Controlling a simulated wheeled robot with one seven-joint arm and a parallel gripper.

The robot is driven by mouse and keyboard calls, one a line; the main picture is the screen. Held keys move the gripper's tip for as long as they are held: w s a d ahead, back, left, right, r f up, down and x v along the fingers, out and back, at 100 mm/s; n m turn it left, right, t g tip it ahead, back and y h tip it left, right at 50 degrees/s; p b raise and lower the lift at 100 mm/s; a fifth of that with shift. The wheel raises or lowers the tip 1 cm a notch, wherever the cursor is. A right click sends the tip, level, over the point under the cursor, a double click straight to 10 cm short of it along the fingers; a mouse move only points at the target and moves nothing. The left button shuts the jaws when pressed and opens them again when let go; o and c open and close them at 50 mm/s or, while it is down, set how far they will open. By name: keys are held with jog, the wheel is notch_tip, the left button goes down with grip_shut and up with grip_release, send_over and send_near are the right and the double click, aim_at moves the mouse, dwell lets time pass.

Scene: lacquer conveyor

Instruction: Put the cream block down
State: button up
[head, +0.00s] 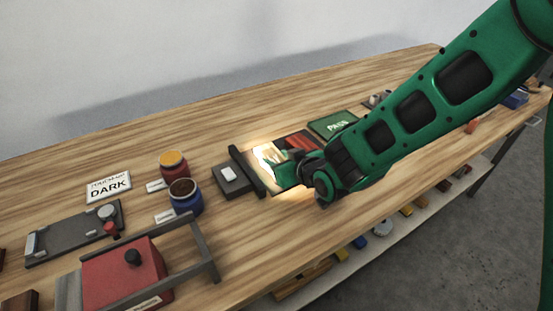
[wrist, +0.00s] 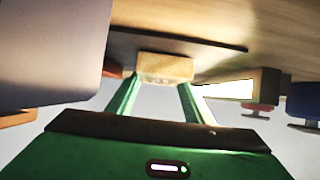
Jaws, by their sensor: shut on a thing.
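The cream block (wrist: 165,66) sits between the two green fingertips of my gripper (wrist: 163,84) in the wrist view, and they are shut on it. Its far side is close to a dark flat surface (wrist: 205,42); I cannot tell whether they touch. In the head view my gripper (head: 284,166) is low over the brightly lit patch beside a dark panel with orange-red stripes (head: 297,142). The glare and my gripper hide the block there.
A dark upright bar (head: 246,171) and grey box (head: 231,181) stand left of the lit patch. A green PASS plate (head: 333,124) lies behind right. Yellow-topped (head: 174,165) and blue (head: 186,197) jars and a red box (head: 122,272) stand left. The wooden back area is clear.

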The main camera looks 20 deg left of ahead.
jog(key=o, duration=1.1)
jog(key=shift+f, duration=0.1)
jog(key=v, duration=1.2)
jog(key=shift+r, duration=0.2)
